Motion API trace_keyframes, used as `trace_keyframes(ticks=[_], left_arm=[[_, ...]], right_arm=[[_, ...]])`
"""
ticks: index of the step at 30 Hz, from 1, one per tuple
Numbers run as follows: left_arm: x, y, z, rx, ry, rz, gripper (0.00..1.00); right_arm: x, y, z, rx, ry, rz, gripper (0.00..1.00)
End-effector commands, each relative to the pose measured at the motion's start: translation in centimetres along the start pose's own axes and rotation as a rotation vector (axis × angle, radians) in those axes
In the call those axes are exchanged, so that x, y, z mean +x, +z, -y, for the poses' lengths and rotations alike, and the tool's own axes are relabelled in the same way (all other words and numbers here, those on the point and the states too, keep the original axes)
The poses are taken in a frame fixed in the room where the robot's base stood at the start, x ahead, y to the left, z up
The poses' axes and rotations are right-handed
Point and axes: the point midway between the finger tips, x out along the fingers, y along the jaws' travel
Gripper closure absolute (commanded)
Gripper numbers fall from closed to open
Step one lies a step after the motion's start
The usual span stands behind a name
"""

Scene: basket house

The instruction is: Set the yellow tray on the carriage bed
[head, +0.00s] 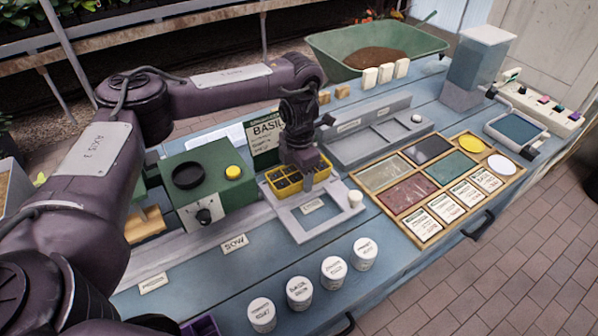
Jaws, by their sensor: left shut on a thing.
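The yellow tray (275,191) has several dark cells that look filled with soil. My left gripper (308,180) comes down from above and is shut on the tray at its right part, hiding some of it. The tray is level, over the back part of the light grey carriage bed (290,222). I cannot tell if it touches the bed. The bed has a rectangular window, a label and a white knob (355,198) at its right. My right gripper is not in view.
A green box with a yellow button (233,172) stands left of the tray, a BASIL sign (265,148) behind it. Labelled white jars (333,272) line the front. A wooden sectioned tray (435,190) and grey rail unit (375,135) are to the right.

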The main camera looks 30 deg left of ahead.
Motion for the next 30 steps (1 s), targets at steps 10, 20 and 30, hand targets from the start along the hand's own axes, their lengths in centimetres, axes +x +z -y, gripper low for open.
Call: trace_keyframes(ticks=[10,20,30], left_arm=[[-0.07,0.02,0.00,0.000,0.000,0.001,0.15],[0.00,-0.03,0.01,0.000,0.000,-0.001,0.00],[-0.51,-0.01,0.00,0.000,0.000,0.000,0.00]], right_arm=[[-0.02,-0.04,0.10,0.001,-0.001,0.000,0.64],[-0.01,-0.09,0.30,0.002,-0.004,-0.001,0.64],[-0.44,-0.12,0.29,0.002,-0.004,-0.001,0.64]])
